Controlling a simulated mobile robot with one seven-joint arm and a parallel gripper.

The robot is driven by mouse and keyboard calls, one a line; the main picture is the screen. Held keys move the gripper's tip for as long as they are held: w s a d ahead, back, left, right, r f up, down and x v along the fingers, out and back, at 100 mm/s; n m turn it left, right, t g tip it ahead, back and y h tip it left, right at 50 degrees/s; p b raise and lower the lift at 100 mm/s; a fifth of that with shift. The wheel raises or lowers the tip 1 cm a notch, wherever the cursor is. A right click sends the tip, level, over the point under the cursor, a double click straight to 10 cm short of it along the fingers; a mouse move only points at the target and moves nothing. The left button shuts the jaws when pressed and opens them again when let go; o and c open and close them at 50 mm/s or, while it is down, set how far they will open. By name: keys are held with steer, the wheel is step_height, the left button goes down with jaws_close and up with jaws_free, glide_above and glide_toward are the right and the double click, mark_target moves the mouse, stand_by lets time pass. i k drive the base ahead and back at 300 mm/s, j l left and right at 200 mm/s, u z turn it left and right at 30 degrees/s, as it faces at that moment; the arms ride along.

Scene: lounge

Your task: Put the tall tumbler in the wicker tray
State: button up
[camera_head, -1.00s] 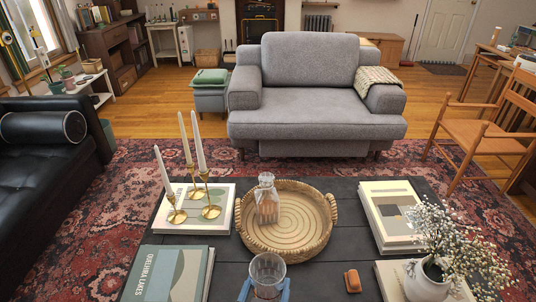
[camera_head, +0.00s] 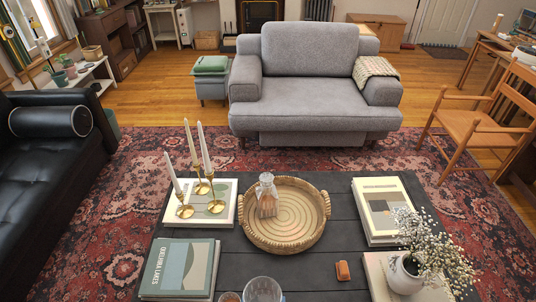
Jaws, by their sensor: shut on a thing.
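The clear tall tumbler (camera_head: 262,291) is at the bottom edge of the picture, with only its upper part showing. My gripper (camera_head: 264,299) is almost wholly cut off there; a sliver shows beside the glass, and it is shut on the tumbler. The round wicker tray (camera_head: 252,232) with two handles lies on the dark table, farther off than the tumbler. A glass decanter (camera_head: 267,196) stands inside the tray, toward its back left. The tray's front and right parts are bare.
Brass candlesticks with white candles (camera_head: 202,187) stand on a book left of the tray. A green-grey book (camera_head: 180,268) lies front left, books (camera_head: 382,210) right. A small brown block (camera_head: 343,270) and a flower vase (camera_head: 406,273) are front right. A small round rim (camera_head: 229,297) shows beside the tumbler.

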mark_target(296, 226)
steer(key=i+l+u, duration=0.1)
steer(key=i+l, duration=0.2)
steer(key=i+l+u, duration=0.15)
steer(key=i+l, duration=0.2)
steer(key=l, duration=0.2)
steer(key=i+l+u, duration=0.1)
steer(key=i+l, duration=0.15)
steer(key=l, duration=0.2)
